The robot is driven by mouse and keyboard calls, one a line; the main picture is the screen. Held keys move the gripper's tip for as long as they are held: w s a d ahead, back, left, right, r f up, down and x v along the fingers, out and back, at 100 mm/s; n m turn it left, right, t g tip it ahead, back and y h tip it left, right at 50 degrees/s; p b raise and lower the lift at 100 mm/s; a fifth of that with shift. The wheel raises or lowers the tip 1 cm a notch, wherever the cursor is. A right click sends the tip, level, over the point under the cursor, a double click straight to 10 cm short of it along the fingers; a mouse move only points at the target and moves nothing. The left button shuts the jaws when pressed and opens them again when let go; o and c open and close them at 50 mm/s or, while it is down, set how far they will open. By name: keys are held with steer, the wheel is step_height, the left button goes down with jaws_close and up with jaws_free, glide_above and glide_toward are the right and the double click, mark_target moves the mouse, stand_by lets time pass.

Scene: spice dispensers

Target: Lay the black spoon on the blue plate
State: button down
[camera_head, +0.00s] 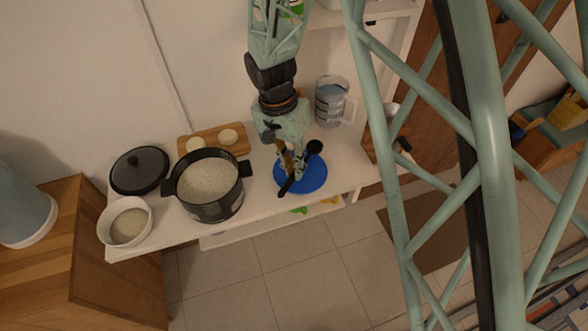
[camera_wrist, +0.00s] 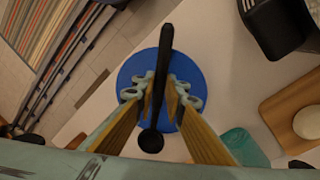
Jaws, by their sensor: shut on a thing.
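The blue plate (camera_head: 308,183) lies on the white counter near its front right corner; it also shows in the wrist view (camera_wrist: 195,70). My gripper (camera_head: 297,168) is over the plate, and it also shows in the wrist view (camera_wrist: 166,92). It is shut on the handle of the black spoon (camera_head: 314,147). In the wrist view, the spoon (camera_wrist: 165,50) runs lengthwise between the fingers, its bowl toward the wrist and its handle end beyond the plate rim. I cannot tell whether the spoon touches the plate.
A black pot of grain (camera_head: 208,207) stands left of the plate, with a white bowl (camera_head: 126,222) and a black lid (camera_head: 139,170) farther left. A wooden board (camera_head: 213,138) lies behind the pot. A clear measuring jug (camera_head: 331,101) stands behind the plate.

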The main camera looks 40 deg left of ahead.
steer(key=shift+f, duration=0.25)
steer(key=c, duration=2.6)
jaws_free()
steer(key=shift+c, duration=0.2)
steer(key=shift+r, duration=0.25)
step_height(320, 180, up, 12)
steer(key=a, duration=0.2)
steer(key=shift+s+f+p, duration=0.15)
steer(key=shift+p, duration=0.3)
